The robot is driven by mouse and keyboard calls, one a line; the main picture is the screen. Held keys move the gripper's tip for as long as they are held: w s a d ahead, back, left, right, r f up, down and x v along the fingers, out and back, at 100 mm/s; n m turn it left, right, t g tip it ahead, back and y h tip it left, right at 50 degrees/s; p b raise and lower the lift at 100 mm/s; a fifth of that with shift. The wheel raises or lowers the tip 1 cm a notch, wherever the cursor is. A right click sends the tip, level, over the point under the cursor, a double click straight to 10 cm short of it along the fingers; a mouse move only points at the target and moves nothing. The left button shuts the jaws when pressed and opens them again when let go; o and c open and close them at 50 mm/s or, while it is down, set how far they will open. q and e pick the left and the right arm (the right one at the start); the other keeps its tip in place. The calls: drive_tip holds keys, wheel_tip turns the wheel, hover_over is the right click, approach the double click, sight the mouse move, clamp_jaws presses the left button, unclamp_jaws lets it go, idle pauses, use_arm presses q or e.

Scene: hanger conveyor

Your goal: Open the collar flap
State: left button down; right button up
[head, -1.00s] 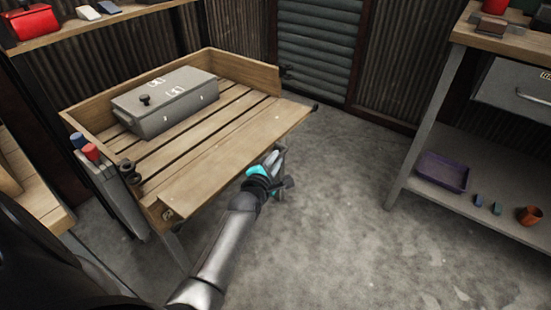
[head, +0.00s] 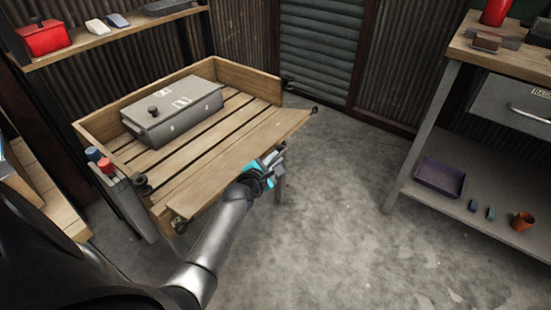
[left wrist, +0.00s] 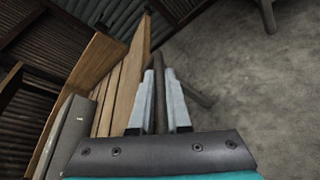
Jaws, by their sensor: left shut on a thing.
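The wooden collar (head: 97,128) stands around a slatted deck, with upright walls at the left and back. Its front flap (head: 240,150) leans outward over the near side; its exact angle is hard to tell. My left gripper (head: 268,170) is at the outer edge of the flap, near its middle. In the left wrist view the left gripper (left wrist: 159,100) has its two fingers on either side of a thin dark edge, with the wooden boards to the left. It is shut on the flap. My right gripper is not in view.
A grey lidded box (head: 172,112) sits on the deck. Blue and red cylinders (head: 100,160) stand in a holder at the near left corner. A workbench (head: 440,110) with a purple tray (head: 440,178) on its lower shelf is at the right. The concrete floor (head: 330,220) between is clear.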

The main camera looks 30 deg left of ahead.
use_arm(q)
drive_tip(key=shift+a+r, duration=0.1)
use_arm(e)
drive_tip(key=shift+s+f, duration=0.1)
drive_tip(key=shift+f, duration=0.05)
use_arm(q)
drive_tip(key=c, duration=0.9)
unclamp_jaws()
drive_tip(key=shift+s, duration=0.15)
drive_tip(key=shift+p+v, duration=3)
drive_tip(key=shift+v, duration=4.5)
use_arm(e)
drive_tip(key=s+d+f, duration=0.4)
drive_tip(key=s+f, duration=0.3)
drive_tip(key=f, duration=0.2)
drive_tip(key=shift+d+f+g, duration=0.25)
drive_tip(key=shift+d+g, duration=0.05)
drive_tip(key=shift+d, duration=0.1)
